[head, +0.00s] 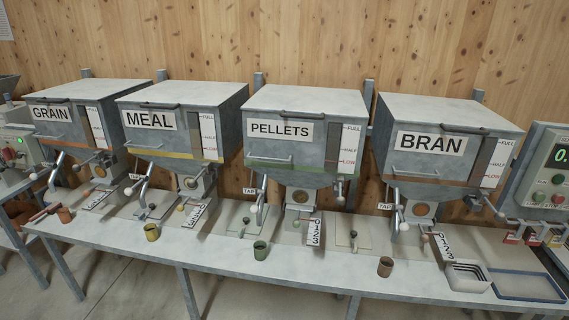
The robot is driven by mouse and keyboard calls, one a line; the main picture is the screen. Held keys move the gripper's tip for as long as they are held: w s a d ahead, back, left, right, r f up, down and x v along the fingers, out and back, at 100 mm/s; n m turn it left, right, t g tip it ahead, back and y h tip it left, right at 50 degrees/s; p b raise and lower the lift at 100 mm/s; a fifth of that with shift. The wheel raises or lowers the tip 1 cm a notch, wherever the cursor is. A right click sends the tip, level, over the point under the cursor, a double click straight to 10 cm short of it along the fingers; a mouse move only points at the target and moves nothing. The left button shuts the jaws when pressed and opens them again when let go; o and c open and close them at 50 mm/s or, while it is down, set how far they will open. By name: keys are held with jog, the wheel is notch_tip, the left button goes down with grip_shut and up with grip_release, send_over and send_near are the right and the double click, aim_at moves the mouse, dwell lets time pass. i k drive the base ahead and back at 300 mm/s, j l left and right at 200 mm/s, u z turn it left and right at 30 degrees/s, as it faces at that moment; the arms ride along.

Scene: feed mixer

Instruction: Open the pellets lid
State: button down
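The pellets hopper (280,152) is a grey metal bin with a "PELLETS" label and a green stripe, third from the left in the row. Its flat lid (305,101) lies shut on top. A dark handle (302,114) runs along the lid's front edge. A light bar (268,160) sits lower on the bin's front, and a level gauge marked full, half and low is at its right. My gripper is not in view, so I cannot see its fingers.
Grain (72,122), meal (176,128) and bran (437,145) hoppers flank it, lids shut. Taps and levers stick out below. A long grey bench (215,261) holds small cups, including a green one (260,251), and trays at right. A control box (545,170) stands far right; a wood wall is behind.

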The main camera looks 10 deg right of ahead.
aim_at(321, 102)
jog(key=i+l, duration=0.25)
jog(key=i, duration=0.2)
jog(key=i+l, duration=0.25)
jog(key=i, duration=0.25)
jog(key=i+l, duration=0.25)
jog(key=i, duration=0.2)
jog(key=i+l+u, duration=0.1)
jog(key=i+l, duration=0.15)
jog(key=i, duration=0.25)
